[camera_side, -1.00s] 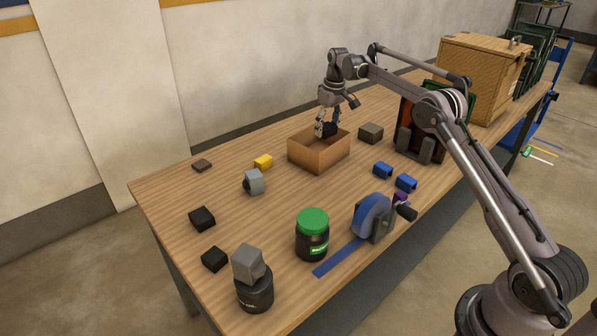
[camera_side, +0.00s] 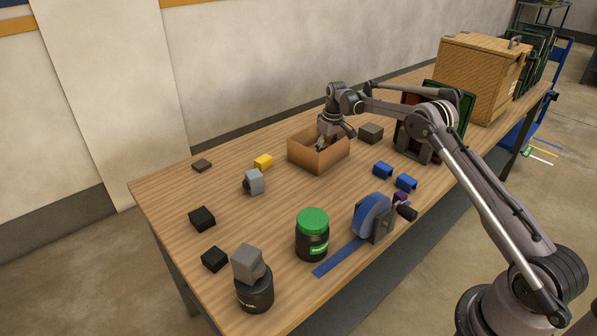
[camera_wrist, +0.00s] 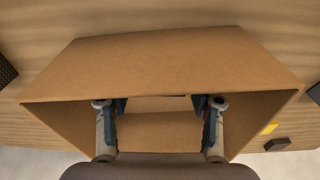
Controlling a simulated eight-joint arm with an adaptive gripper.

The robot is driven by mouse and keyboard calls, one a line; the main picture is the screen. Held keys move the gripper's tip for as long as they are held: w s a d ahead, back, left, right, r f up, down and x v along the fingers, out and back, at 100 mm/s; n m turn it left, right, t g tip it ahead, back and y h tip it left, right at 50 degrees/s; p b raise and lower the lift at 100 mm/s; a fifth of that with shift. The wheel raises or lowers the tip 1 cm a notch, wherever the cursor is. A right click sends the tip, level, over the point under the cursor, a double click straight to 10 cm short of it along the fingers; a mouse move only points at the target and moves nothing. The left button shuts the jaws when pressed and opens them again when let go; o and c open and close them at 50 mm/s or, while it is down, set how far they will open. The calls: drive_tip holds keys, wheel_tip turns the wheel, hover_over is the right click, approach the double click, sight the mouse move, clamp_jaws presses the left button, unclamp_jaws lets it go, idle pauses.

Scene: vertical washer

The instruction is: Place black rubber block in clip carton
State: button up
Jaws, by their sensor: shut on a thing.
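The clip carton (camera_side: 302,156), an open brown cardboard box, stands on the wooden table in the side view. Its walls (camera_wrist: 170,60) surround my fingers in the wrist view. My gripper (camera_side: 322,147) points down into the carton, its fingertips below the rim and partly hidden by the walls. In the wrist view my gripper (camera_wrist: 160,105) shows two fingers with a space between them. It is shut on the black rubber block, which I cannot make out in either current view. Two other black blocks (camera_side: 202,218) (camera_side: 215,259) lie at the table's left.
A dark brown block (camera_side: 371,132) stands right of the carton. A yellow block (camera_side: 263,162) and a grey block (camera_side: 254,182) lie to its left. Blue clips (camera_side: 383,170), a tape dispenser (camera_side: 373,218) and a green-lidded jar (camera_side: 312,236) stand nearer the front.

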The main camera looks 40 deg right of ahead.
drive_tip(key=shift+f, duration=0.15)
drive_tip(key=o, duration=1.2)
wheel_tip(320, 180, up, 12)
drive_tip(key=s, duration=0.2)
drive_tip(key=s+a+r+t, duration=0.1)
drive_tip(key=s+a+r, duration=0.4)
drive_tip(key=a+r, duration=0.4)
drive_tip(key=s+a+r+t, duration=0.2)
drive_tip(key=s+a, duration=0.3)
drive_tip(key=s, duration=0.4)
drive_tip(key=s+a+r+t, duration=0.1)
drive_tip(key=s+a, duration=0.4)
drive_tip(key=s, duration=0.4)
drive_tip(key=s+a+f+t, duration=0.1)
drive_tip(key=s+a+f, duration=0.2)
drive_tip(key=s+f, duration=0.3)
drive_tip(key=s, duration=0.4)
drive_tip(key=shift+s+a+f+t, duration=0.25)
drive_tip(key=shift+s+f+t, duration=0.05)
drive_tip(key=shift+f+t, duration=0.1)
